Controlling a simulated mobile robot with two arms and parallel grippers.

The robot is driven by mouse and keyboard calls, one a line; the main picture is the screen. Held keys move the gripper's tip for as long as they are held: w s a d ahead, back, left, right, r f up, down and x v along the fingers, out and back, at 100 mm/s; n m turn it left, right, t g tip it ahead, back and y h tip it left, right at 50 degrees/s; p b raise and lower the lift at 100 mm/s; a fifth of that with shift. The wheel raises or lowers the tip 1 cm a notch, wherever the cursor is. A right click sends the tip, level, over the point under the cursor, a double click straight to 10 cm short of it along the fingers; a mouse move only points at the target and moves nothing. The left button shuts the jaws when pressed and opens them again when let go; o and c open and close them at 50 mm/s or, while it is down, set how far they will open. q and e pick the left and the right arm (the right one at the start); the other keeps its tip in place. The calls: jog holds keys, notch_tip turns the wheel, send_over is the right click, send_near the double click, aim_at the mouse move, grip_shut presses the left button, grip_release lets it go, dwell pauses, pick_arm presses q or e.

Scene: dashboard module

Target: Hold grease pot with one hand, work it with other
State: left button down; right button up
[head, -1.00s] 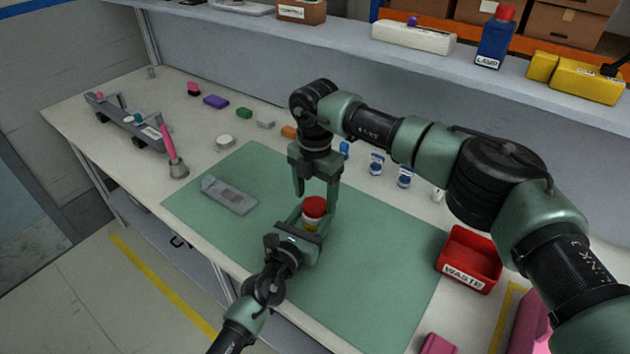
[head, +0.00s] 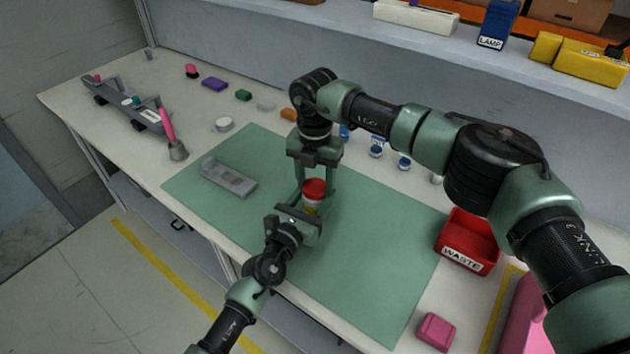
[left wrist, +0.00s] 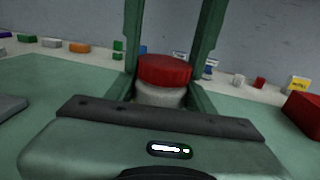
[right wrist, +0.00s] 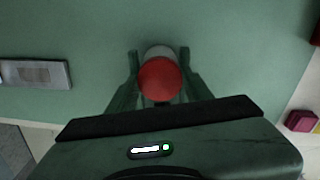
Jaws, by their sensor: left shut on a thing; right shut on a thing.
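The grease pot (head: 311,207) is a small pale pot with a yellowish label and a red lid (head: 314,187). It stands upright over the green mat. My left gripper (head: 309,211) comes in low from the front and is shut on the pot's body. In the left wrist view the pot's pale side (left wrist: 160,95) shows below the lid. My right gripper (head: 315,190) points down from above and is shut on the red lid. In the right wrist view the lid (right wrist: 160,79) sits between its fingers. The pot's base is hidden.
The green mat (head: 375,260) has free room around the pot. A grey tray-like part (head: 228,178) lies left on it. A red WASTE bin (head: 467,241) and a pink block (head: 436,332) are at the right. A pink-handled brush (head: 172,140) stands at the left.

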jog(key=n, duration=2.1)
jog(key=shift+r, duration=0.1)
jog(key=n, duration=0.4)
jog(key=shift+n, duration=0.4)
jog(key=shift+r, duration=0.25)
jog(key=shift+r, duration=0.85)
